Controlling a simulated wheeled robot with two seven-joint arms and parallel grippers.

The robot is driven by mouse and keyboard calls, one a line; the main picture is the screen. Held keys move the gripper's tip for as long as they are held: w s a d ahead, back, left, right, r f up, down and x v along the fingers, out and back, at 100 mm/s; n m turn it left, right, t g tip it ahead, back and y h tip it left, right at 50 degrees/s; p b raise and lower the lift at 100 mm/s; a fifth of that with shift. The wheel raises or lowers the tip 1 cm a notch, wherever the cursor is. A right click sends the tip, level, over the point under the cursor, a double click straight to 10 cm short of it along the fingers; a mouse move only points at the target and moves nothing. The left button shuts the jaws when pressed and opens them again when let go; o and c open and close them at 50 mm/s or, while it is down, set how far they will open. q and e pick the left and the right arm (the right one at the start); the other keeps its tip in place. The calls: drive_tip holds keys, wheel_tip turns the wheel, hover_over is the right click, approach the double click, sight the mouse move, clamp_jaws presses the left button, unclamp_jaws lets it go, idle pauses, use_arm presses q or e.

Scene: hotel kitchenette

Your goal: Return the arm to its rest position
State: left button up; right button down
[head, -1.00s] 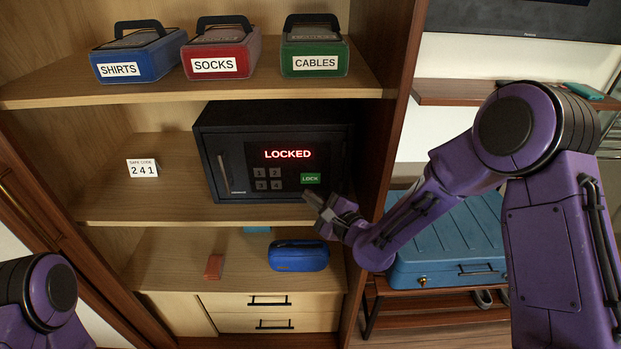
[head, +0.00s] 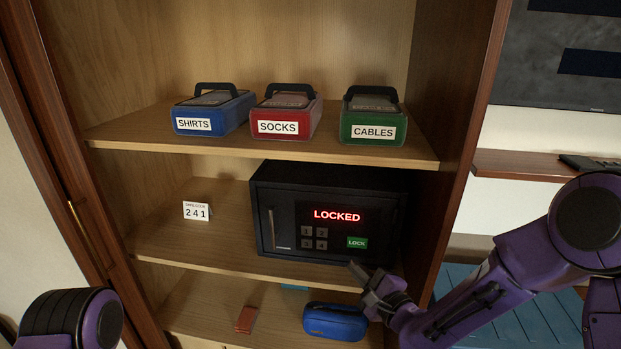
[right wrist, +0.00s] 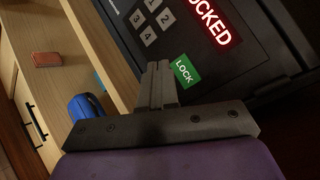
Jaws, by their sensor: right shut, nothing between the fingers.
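My right gripper (head: 361,277) is in front of the lower right part of the black safe (head: 285,217), just below the green LOCK button (head: 357,242). Its fingers are shut with nothing between them. In the right wrist view the shut fingers (right wrist: 157,85) point toward the safe front, beside the LOCK button (right wrist: 185,70). I cannot tell whether they touch it. The safe door is shut and its red display (head: 337,216) reads LOCKED. My left arm shows only as a purple link at the lower left of the head view; its gripper is out of frame.
Blue SHIRTS (head: 212,112), red SOCKS (head: 286,113) and green CABLES (head: 374,119) boxes stand on the upper shelf. A card (head: 197,211) reading 241 stands left of the safe. A blue pouch (head: 335,322) and a red-brown block (head: 246,319) lie below. The cabinet's right post (head: 463,180) is near my right arm.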

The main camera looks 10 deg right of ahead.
drive_tip(key=s+d+f+n+g+h+b, duration=0.1)
drive_tip(key=s+d+f+n+g+h, duration=0.3)
drive_tip(key=s+f, duration=0.5)
drive_tip(key=s+d+f+n+g+h+b, duration=0.25)
drive_tip(key=s+d+f+n, duration=0.35)
drive_tip(key=f, duration=0.6)
drive_tip(key=s+d+f+n+g+h+b, duration=0.1)
drive_tip(key=s+f+g, duration=0.2)
drive_tip(key=s+f, duration=0.4)
drive_tip(key=s+d+f+n+g+h+b, duration=0.1)
drive_tip(key=s+d+f+n+g+h, duration=0.1)
drive_tip(key=s+f, duration=0.5)
drive_tip(key=s+g, duration=0.1)
drive_tip(key=s, duration=0.4)
drive_tip(key=shift+s+d+n, duration=0.2)
drive_tip(key=shift+s+n, duration=0.1)
drive_tip(key=shift+s, duration=0.05)
